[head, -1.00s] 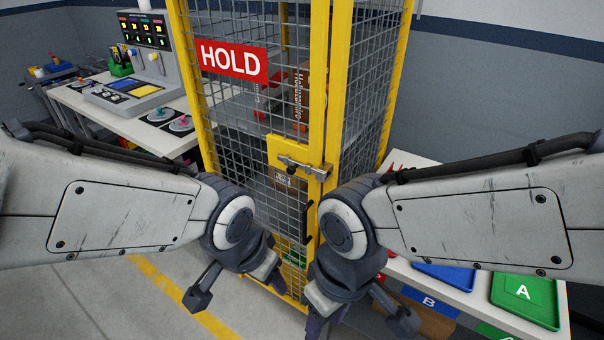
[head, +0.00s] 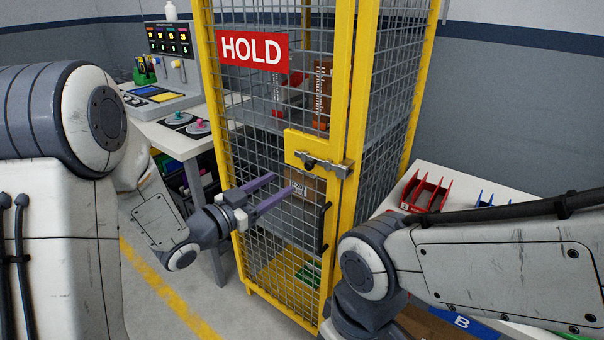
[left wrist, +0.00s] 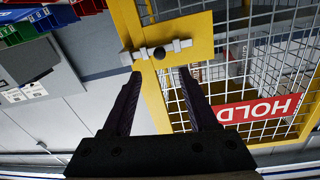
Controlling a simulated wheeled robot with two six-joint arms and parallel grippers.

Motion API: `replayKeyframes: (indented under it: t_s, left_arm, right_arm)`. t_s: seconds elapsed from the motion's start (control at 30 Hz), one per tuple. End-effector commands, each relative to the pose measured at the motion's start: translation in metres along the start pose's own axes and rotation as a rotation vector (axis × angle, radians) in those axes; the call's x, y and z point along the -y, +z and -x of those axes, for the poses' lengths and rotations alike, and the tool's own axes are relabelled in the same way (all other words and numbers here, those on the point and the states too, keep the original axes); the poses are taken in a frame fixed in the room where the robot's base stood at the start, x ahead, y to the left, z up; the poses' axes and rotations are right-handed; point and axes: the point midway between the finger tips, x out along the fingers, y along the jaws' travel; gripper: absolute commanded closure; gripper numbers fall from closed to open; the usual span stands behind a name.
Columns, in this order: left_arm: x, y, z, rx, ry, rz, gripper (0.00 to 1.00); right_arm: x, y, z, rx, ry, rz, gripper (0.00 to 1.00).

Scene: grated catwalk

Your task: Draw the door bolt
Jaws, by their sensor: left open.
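The door bolt (head: 322,166) is a grey metal slide bolt with a dark knob, mounted level on a yellow plate of the cage door. It spans from the plate to the yellow post at its right. My left gripper (head: 280,186) is open and empty, below and left of the bolt, with its purple fingers pointing towards it. In the left wrist view the bolt (left wrist: 157,52) and its knob lie beyond the open fingertips (left wrist: 160,75), apart from them. My right arm comes in from the right, but its gripper fingers are not visible.
The yellow-framed mesh cage (head: 349,60) carries a red HOLD sign (head: 253,51) and a black door handle (head: 323,228). A bench with a control console (head: 160,95) stands left. A white table with a red rack (head: 426,190) stands right.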

Motion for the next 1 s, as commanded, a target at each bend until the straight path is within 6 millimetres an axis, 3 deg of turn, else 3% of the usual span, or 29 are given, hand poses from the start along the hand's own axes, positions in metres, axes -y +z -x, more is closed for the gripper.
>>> replayKeyframes:
  t_s: [0.3,0.5,0.9,0.93,1.0]
  left_arm:
    - [-0.001,-0.002,-0.059,0.0,0.004,-0.001,0.41]
    - [-0.001,-0.001,-0.086,0.001,0.002,-0.001,0.41]
    - [-0.001,0.0,-0.096,0.002,0.0,0.0,0.41]
    - [-0.001,0.0,-0.096,0.002,0.0,0.0,0.45]
    - [-0.001,-0.001,-0.096,0.002,-0.001,-0.001,0.72]
  right_arm:
    - [0.001,-0.001,0.009,0.0,0.0,0.0,0.5]
    - [0.001,-0.001,0.013,0.0,0.0,0.0,0.5]
    - [0.001,-0.001,0.013,0.0,0.0,0.0,0.5]
    - [0.001,-0.001,0.013,0.0,0.0,0.0,0.5]
    - [0.001,-0.001,0.013,0.0,0.0,0.0,0.5]
